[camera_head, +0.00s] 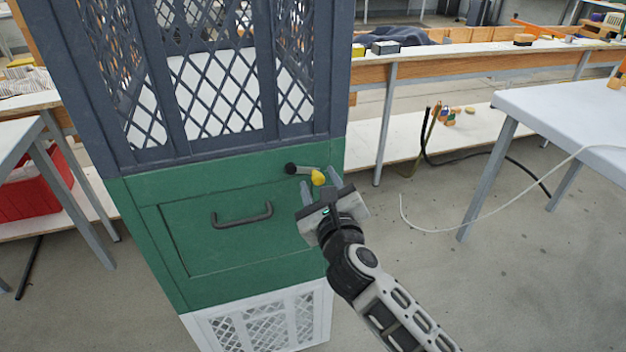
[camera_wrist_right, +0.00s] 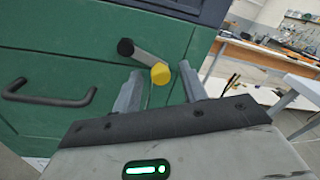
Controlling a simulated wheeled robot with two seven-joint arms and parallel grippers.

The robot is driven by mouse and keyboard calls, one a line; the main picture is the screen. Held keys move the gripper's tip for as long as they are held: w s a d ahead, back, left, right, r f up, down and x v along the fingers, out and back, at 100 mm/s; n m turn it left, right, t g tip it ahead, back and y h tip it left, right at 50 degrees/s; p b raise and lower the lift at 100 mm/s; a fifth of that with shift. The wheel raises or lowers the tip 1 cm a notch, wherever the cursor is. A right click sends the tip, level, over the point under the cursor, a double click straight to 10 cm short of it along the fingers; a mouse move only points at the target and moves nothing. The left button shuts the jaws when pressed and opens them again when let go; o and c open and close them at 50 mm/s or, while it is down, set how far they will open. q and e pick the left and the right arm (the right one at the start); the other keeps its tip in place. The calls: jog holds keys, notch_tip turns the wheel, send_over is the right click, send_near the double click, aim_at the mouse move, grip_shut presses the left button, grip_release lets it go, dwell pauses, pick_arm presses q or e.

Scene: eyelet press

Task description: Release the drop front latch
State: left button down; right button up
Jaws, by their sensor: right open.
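The drop front (camera_head: 190,235) is a green panel with a dark bar handle (camera_head: 242,215), set in the green cabinet body. The latch (camera_head: 305,171) is a short grey lever with a black pivot at its left end and a yellow knob (camera_head: 318,177) at its right end. In the right wrist view the latch (camera_wrist_right: 146,57) slopes down to the yellow knob (camera_wrist_right: 160,73). My right gripper (camera_head: 319,190) is open, its fingers pointing at the panel on either side of the knob. I cannot tell whether they touch it. My left gripper is not in view.
A dark mesh cage (camera_head: 225,150) tops the green body, and a white mesh section (camera_head: 262,325) lies below. A grey table (camera_head: 570,105) stands at right with a pale cable (camera_head: 470,213) hanging from it. Floor between is open.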

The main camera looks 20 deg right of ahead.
jog(key=shift+w, duration=0.1)
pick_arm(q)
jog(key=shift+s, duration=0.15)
pick_arm(e)
grip_shut()
jog(key=shift+d+r+n+p, duration=0.1)
jog(key=shift+r+n+p, duration=0.45)
jog(key=shift+p, duration=0.55)
jog(key=shift+r+n+p, duration=0.15)
jog(key=shift+n+p, duration=0.1)
jog(key=shift+p, duration=0.3)
jog(key=shift+n+p, duration=0.45)
jog(key=shift+n, duration=0.15)
grip_release()
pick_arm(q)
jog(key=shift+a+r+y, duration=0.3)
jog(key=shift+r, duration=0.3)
